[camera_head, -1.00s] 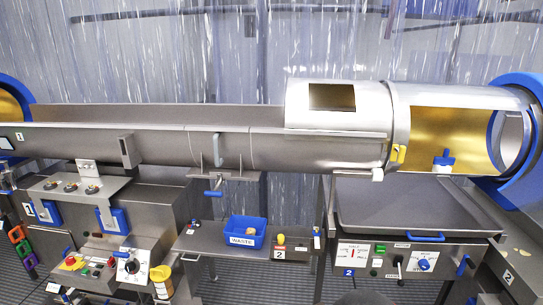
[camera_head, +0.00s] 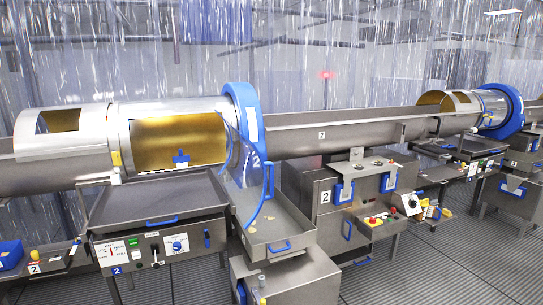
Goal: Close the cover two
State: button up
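A metal drum (camera_head: 165,104) lies at the left, above a control panel (camera_head: 163,246) whose label reads 2. Its large side opening shows a gold interior (camera_head: 150,145), so that side is uncovered. A blue handle-like part (camera_head: 181,158) sits at the lower edge of the opening. Left of it is a curved metal hood (camera_head: 88,128) with its own smaller opening and a yellow part (camera_head: 117,158) near its edge. I cannot tell which piece is cover two. My gripper is not in view.
A blue ring (camera_head: 246,100) rings the drum's right end, above a metal tray (camera_head: 285,232). A long trough (camera_head: 350,137) marked 2 runs right to a second drum (camera_head: 462,103) with a blue ring. Grey grated floor (camera_head: 395,285) is clear at the lower right.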

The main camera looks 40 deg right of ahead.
aim_at(242, 157)
jog(key=l, duration=0.6)
jog(key=i+l+z, duration=0.1)
jog(key=l, duration=0.45)
jog(key=i+l, duration=0.15)
jog(key=l, duration=0.4)
jog(key=i+l, duration=0.35)
jog(key=l, duration=0.2)
jog(key=z, duration=0.05)
